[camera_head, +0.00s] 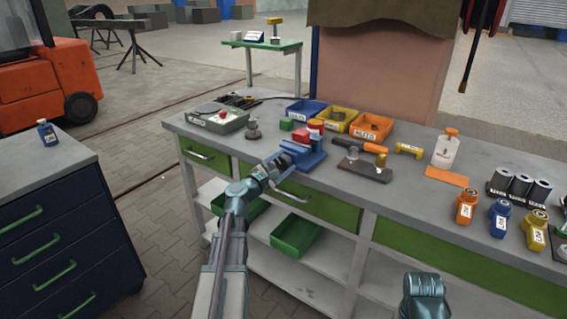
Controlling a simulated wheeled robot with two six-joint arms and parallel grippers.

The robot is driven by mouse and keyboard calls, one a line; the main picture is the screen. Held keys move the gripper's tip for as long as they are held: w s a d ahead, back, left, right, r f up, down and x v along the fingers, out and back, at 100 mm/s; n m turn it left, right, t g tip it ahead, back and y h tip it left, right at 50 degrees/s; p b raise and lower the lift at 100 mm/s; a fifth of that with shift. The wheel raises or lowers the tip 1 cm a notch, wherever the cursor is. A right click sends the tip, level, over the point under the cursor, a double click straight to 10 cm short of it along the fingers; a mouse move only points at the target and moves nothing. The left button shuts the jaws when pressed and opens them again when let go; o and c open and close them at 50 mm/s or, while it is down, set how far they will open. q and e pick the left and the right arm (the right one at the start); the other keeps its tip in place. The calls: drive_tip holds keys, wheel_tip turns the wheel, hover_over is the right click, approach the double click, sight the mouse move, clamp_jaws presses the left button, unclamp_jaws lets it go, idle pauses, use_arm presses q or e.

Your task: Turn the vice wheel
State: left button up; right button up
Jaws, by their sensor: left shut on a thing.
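The blue vice (312,157) stands at the front edge of the grey workbench, with a red block (301,136) at its top. My left arm reaches up from below, and my left gripper (281,163) is at the vice's front left side, shut on the vice wheel. The gripper covers the wheel almost wholly, so its angle cannot be told. Part of my right arm shows at the bottom right; its gripper is not in view.
Blue, yellow and orange bins (371,127) stand behind the vice. A grey tray (217,119) lies to the left. Green drawers (318,205) lie below.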

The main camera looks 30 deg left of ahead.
use_arm(q)
drive_tip(key=shift+d+f+m, duration=0.1)
drive_tip(key=shift+f+m, duration=0.05)
drive_tip(key=shift+m, duration=2.15)
drive_tip(key=o, duration=1.4)
